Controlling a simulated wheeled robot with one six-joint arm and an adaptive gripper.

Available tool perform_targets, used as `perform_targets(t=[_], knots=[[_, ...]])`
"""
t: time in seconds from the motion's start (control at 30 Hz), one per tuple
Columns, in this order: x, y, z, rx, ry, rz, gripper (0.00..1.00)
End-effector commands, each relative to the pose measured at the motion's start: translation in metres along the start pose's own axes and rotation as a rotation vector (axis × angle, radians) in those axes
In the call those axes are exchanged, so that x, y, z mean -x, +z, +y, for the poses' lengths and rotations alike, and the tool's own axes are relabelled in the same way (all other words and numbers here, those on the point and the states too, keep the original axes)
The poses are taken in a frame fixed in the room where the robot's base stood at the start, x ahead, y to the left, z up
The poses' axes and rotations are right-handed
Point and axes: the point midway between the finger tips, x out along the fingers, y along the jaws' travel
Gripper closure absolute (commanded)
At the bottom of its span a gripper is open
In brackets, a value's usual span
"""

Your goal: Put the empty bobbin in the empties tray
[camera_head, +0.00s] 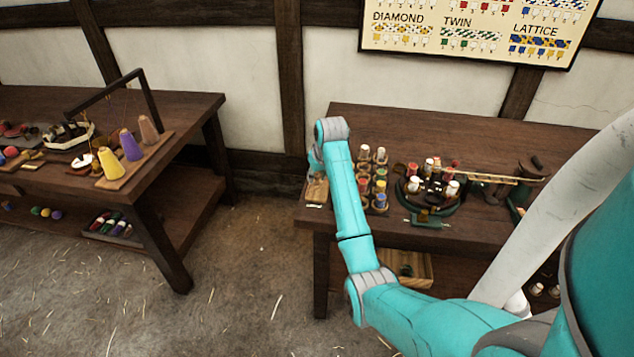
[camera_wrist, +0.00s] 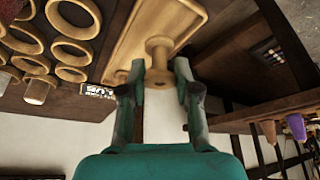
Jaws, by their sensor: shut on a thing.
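In the wrist view, my gripper (camera_wrist: 160,82) is shut on a bare wooden bobbin (camera_wrist: 158,47), with one finger on each side of it. No thread shows on the bobbin. A pale wooden tray (camera_wrist: 185,14) with rounded edges is directly behind the bobbin in this view; I cannot tell whether they touch. The tray also shows in the head view (camera_head: 317,191) at the left end of the right bench, with a small label at its front.
Wooden ring holders (camera_wrist: 73,47) with bobbins stand beside the tray. To the right on the bench are a round braiding stand (camera_head: 428,195) and a green-based winder. A second bench (camera_head: 160,98) with yarn cones is at the left. Floor between the benches is clear.

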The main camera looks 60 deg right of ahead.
Motion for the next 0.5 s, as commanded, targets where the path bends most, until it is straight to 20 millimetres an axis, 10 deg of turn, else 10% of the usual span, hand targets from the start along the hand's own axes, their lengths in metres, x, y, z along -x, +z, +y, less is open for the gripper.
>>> perform_targets(t=[0.5], knots=[[-0.026,0.011,0.0,0.0,0.0,-0.001,0.83]])
